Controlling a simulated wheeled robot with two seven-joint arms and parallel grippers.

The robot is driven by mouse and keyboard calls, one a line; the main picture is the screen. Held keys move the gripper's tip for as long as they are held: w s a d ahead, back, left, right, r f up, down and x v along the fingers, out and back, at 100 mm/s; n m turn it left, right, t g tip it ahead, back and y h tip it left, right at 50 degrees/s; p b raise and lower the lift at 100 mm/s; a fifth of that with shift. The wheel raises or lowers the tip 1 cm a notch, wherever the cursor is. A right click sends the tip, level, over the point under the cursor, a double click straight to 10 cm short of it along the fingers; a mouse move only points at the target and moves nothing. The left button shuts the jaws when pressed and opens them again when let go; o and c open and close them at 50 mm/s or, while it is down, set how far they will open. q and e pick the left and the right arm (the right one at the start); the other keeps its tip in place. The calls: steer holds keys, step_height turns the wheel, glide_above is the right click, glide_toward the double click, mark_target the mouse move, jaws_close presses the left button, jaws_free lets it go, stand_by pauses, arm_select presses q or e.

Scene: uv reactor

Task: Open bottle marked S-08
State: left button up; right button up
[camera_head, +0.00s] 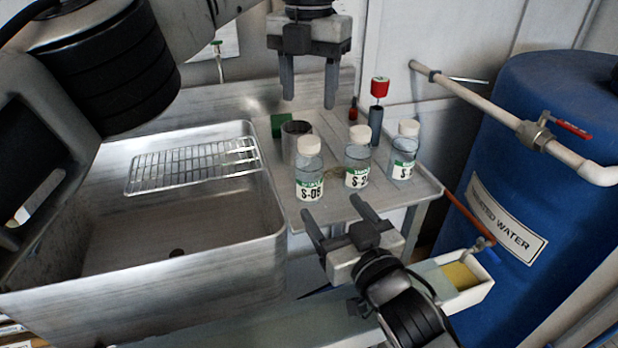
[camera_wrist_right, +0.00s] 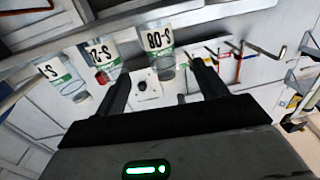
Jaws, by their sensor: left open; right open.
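The bottle that reads as S-08 (camera_head: 310,187) is clear, with a green and white label and a white cap (camera_head: 309,146), upright at the left of a row of three. It shows upside down in the right wrist view (camera_wrist_right: 158,40), ahead of my right fingers. My right gripper (camera_head: 333,208) is open and empty, low in front of the bottles, apart from them. In its wrist view the fingertips (camera_wrist_right: 160,70) frame the space before S-08. My left gripper (camera_head: 309,103) is open and empty, pointing down above and behind the bottles.
Two similar capped bottles, a middle one (camera_head: 357,177) and a right one (camera_head: 403,166), stand close by. A metal cup (camera_head: 288,150) is behind S-08. A steel sink (camera_head: 100,235) with a wire rack (camera_head: 190,165) is left. A blue water tank (camera_head: 540,120) and pipe bound the right.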

mark_target(314, 184)
steer(key=x, duration=1.1)
